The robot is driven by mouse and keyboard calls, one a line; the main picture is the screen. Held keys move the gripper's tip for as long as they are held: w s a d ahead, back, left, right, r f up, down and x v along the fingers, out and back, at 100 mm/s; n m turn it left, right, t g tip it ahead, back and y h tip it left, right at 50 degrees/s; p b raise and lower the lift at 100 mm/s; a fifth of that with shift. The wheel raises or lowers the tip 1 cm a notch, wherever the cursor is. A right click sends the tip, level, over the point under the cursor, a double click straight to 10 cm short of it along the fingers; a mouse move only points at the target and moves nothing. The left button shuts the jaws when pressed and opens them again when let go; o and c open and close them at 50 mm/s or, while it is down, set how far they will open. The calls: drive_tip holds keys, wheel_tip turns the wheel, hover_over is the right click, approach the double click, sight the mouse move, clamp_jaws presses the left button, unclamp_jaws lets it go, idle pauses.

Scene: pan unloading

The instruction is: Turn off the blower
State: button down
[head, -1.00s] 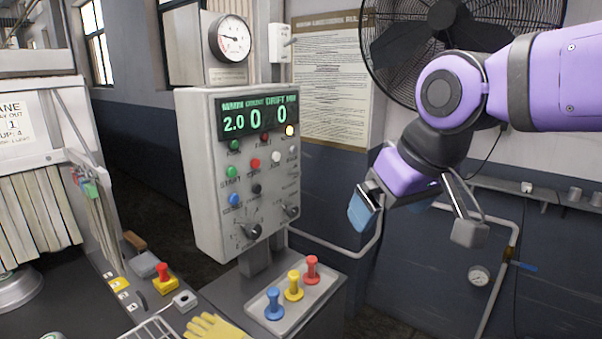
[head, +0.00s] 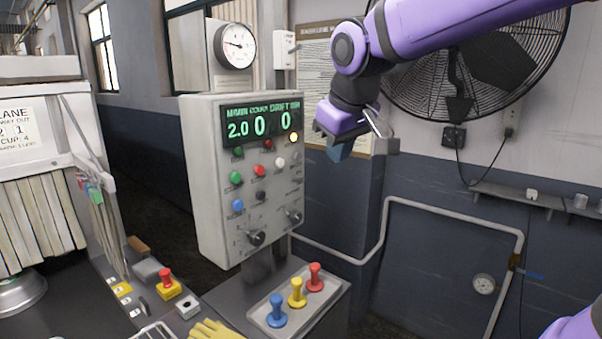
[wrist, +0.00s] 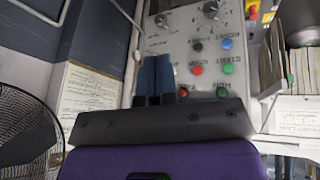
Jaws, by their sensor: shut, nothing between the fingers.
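The grey control panel (head: 212,190) stands left of centre with a lit display (head: 262,122), colored buttons and two dark knobs (head: 256,238). A large black caged fan (head: 490,65) is on the wall at right. My gripper (head: 338,152) is shut and empty, just right of the panel. Its blue fingers (wrist: 153,80) overlap the panel in the wrist view.
A tray (head: 325,296) with blue, yellow and red knobbed pegs sits below the panel. A red button on a yellow base (head: 167,284) and a yellow glove (head: 215,331) are at lower left.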

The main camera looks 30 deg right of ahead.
drive_tip(key=w+a+n, duration=0.2)
drive_tip(key=w, duration=1.3)
drive_tip(key=shift+h, duration=0.4)
approach(298, 179)
wheel_tip(298, 179, down, 4)
drive_tip(key=a, duration=0.2)
drive_tip(key=shift+w+d+f, duration=0.3)
drive_tip(key=shift+d, duration=0.2)
drive_tip(key=shift+w+d+f, duration=0.3)
drive_tip(key=shift+d, duration=0.25)
drive_tip(key=shift+w+d+f, duration=0.3)
drive_tip(key=shift+d+f, duration=0.05)
drive_tip(key=shift+d, duration=0.15)
